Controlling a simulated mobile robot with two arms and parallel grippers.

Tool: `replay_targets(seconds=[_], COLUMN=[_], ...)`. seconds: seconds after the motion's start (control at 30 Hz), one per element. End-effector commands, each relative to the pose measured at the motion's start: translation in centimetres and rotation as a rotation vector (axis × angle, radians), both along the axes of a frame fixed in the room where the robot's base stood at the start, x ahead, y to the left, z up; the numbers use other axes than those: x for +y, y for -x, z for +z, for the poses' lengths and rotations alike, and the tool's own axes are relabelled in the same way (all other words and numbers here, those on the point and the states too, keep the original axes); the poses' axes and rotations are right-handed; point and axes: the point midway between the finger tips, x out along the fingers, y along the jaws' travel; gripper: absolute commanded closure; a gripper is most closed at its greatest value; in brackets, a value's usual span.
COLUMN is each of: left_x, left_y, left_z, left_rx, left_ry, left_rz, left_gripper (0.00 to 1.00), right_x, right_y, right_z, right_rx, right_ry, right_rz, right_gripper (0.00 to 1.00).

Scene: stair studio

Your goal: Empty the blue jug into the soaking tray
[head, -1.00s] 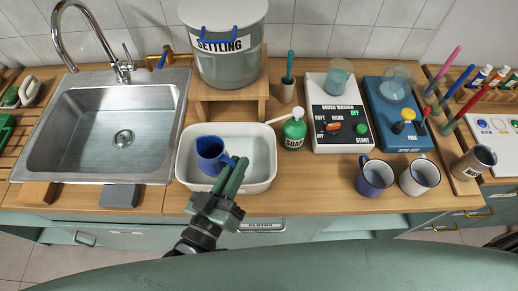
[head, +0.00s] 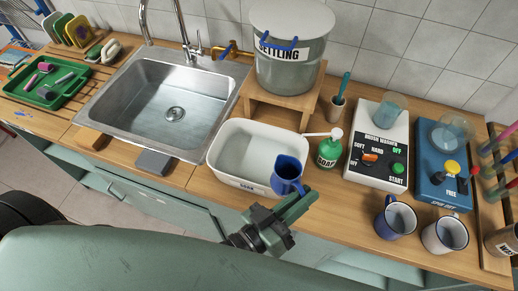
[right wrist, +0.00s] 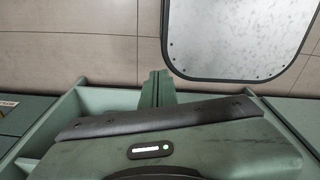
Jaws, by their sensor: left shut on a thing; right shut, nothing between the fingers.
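The blue jug (head: 287,170) is in my left gripper (head: 300,203) in the head view. It hangs over the front right corner of the white soaking tray (head: 221,150), which is marked SOAK. The jug looks close to upright with its mouth up; its contents cannot be made out. The part of the tray that I can see looks bare, and the jug hides its right front corner. My right gripper (right wrist: 156,86) shows in the right wrist view, shut and empty, away from the worktop.
A sink (head: 170,95) lies left of the tray. The settling pot (head: 290,60) on its wooden stand (head: 262,107) is behind. A green soap bottle (head: 329,149), brush washer (head: 378,145) and two mugs (head: 396,220) (head: 445,235) stand to the right.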

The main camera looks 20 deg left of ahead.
Motion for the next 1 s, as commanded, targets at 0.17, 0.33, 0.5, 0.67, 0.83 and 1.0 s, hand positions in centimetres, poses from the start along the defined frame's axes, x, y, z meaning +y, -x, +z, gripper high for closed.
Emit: replay_targets(seconds=[0.17,0.33,0.5,0.67,0.83,1.0], left_x=[0.4,1.0,1.8,2.6,3.6,4.7], left_y=[-0.4,-1.0,-1.7,-2.6,-3.4,-4.5], left_z=[0.9,1.7,2.8,3.1,3.1,4.7], left_rx=[0.035,0.098,0.175,0.247,0.326,0.400], left_ry=[0.043,0.109,0.190,0.263,0.345,0.424], left_rz=[0.001,0.001,0.001,0.001,0.000,0.000], left_gripper=[1.00,1.00,1.00,1.00,1.00,1.00], right_x=[-0.5,-0.9,-1.1,-1.1,-1.1,-1.1], right_y=[0.0,-0.1,-0.1,-0.1,-0.1,-0.1], right_z=[0.4,0.9,1.5,1.5,1.0,2.1], right_rx=[0.000,0.000,-0.001,-0.001,-0.001,-0.001], right_ry=[0.005,0.011,0.013,0.013,0.013,0.012], right_rz=[0.002,0.003,0.004,0.004,0.004,0.003], right_gripper=[1.00,1.00,1.00,1.00,1.00,1.00])
